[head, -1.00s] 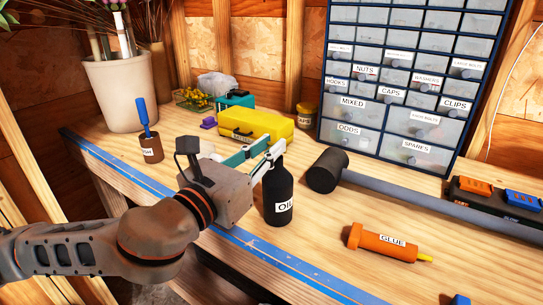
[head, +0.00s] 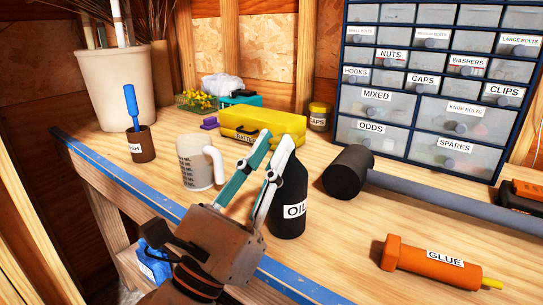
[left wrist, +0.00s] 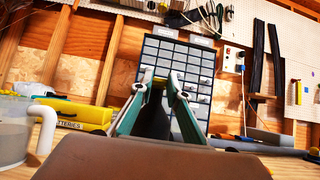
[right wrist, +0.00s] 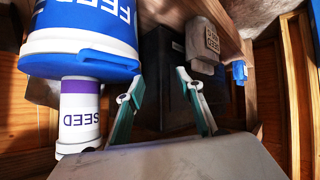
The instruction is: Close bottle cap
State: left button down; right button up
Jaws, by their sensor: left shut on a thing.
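The black oil bottle (head: 290,200) stands upright on the bench in the head view, with its white label facing me. My left gripper (head: 275,142) reaches up to the top of the bottle, and one finger crosses in front of its left side. In the left wrist view the dark bottle (left wrist: 153,117) lies between the fingers of the left gripper (left wrist: 158,82), which is shut on its upper part. I cannot tell a separate cap from the neck. My right gripper (right wrist: 158,82) is open and empty in the right wrist view, away from the bottle.
A measuring jug (head: 195,165) and a yellow battery box (head: 255,124) stand left of the bottle. A dark-headed mallet (head: 348,172) and an orange glue tube (head: 430,265) lie to the right. A drawer cabinet (head: 400,165) stands behind. A feed bucket (right wrist: 85,40) is near my right gripper.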

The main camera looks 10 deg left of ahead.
dwell(0.4)
pick_arm(q)
jog(key=c, duration=1.9)
grip_release()
jog(key=shift+v, duration=3.8)
jog(key=shift+w, duration=0.1)
